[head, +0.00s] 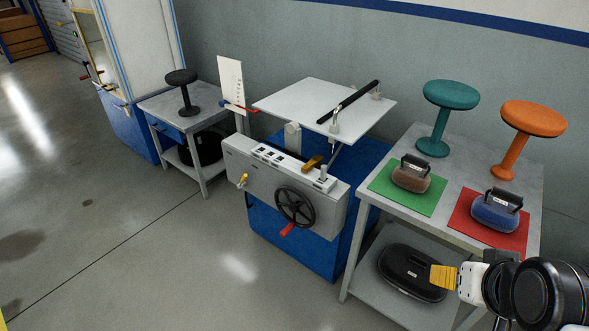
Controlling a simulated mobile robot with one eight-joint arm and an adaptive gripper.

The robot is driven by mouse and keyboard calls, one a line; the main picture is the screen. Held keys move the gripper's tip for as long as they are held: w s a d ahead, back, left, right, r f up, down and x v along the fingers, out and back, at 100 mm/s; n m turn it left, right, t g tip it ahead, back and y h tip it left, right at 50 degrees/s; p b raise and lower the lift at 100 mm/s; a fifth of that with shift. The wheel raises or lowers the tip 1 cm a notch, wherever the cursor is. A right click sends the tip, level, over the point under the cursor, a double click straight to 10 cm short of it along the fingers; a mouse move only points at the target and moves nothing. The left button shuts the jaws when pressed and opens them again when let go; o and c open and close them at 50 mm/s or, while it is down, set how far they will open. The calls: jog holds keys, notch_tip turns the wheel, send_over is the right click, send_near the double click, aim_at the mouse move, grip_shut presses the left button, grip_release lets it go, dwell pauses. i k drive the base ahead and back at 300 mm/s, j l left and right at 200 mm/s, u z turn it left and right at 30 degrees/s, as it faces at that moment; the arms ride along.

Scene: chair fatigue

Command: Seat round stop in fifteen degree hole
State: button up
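The grey test machine (250,170) stands in the middle, with a tilted white plate (290,98) above it. Its top ledge carries a row of small dark-marked spots (270,154), too small to read, so I cannot tell which is the fifteen degree hole. A small grey upright peg (323,173), possibly the round stop, stands at the ledge's right end beside a brass-coloured piece (312,163). My gripper (443,277) is at the lower right with yellow fingers pointing left, apart from the machine. I cannot see a gap between the fingers or anything held.
A black handwheel (295,206) with a red handle sticks out in front. The right table (455,150) holds teal (451,94) and orange (534,117) stools and two weights on green and red mats. A black case (411,272) lies on its lower shelf. The left floor is clear.

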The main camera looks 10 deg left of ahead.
aim_at(290, 166)
jog(key=i+j, duration=0.2)
jog(key=j, duration=0.15)
jog(key=i+j, duration=0.25)
jog(key=i+j+z, duration=0.1)
jog(key=j, duration=0.35)
jog(key=i+j, duration=0.3)
jog(key=i+j+z, duration=0.1)
jog(key=j, duration=0.35)
jog(key=i, duration=0.1)
